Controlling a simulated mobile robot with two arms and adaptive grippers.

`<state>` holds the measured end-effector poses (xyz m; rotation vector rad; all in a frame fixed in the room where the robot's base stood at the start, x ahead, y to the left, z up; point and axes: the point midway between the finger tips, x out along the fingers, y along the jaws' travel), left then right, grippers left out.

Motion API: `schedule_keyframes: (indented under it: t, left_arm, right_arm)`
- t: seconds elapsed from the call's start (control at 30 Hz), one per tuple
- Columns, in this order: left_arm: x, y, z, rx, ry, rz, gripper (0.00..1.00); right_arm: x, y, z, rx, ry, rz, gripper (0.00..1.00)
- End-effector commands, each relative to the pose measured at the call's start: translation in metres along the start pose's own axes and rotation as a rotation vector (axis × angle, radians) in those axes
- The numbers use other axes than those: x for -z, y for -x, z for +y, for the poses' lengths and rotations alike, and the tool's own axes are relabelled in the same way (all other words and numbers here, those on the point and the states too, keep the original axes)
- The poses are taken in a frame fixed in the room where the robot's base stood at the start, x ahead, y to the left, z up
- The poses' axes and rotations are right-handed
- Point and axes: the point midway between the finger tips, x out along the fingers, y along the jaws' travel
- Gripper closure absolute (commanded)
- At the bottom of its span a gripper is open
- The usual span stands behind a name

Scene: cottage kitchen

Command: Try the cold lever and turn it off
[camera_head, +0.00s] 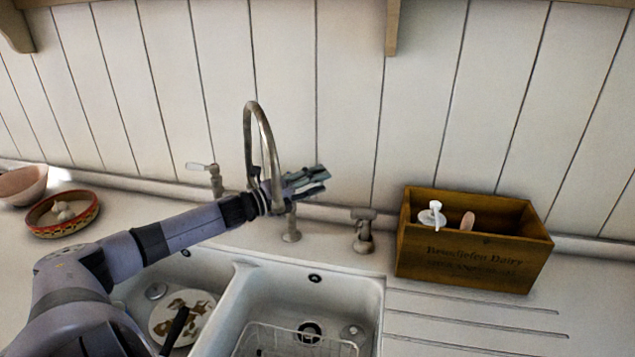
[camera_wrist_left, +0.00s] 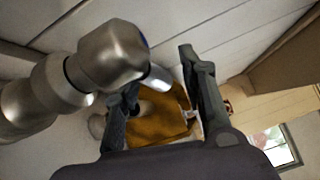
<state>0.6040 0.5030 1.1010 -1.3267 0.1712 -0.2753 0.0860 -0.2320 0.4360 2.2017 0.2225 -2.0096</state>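The sink's curved metal spout (camera_head: 262,135) stands behind the basins, with my left wrist beside it. A tap with a white-tipped lever (camera_head: 200,166) stands left of the spout; its lever points left. A second metal tap (camera_head: 363,232) stands right of the spout. I cannot see a hot or cold mark or any water running. My left gripper (camera_head: 312,181) is open and empty, up and left of the right tap. In the left wrist view its fingers (camera_wrist_left: 163,92) are apart, and a large metal fitting (camera_wrist_left: 105,60) is close at left; I cannot tell which part.
A wooden box (camera_head: 470,262) with a white pump top (camera_head: 432,214) stands right of the right tap. The left basin holds a patterned plate (camera_head: 165,322); the right basin holds a wire rack (camera_head: 270,332). A red bowl (camera_head: 62,228) is at left. The ribbed drainboard is clear.

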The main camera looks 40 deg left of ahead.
Motion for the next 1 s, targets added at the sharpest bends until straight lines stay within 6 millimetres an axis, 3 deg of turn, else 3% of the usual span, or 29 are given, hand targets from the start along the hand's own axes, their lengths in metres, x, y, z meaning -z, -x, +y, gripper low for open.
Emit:
schedule_keyframes:
  t: [0.43, 1.0]
  left_arm:
    - [0.0004, -0.0053, -0.0004, 0.000, -0.001, 0.001, 0.62]
    - [0.0004, -0.0052, -0.0004, 0.000, -0.001, 0.001, 0.99]
  right_arm:
    - [-0.0008, 0.0003, 0.0016, -0.002, 0.002, -0.001, 1.00]
    - [-0.0012, 0.0004, 0.0046, -0.005, 0.004, -0.001, 1.00]
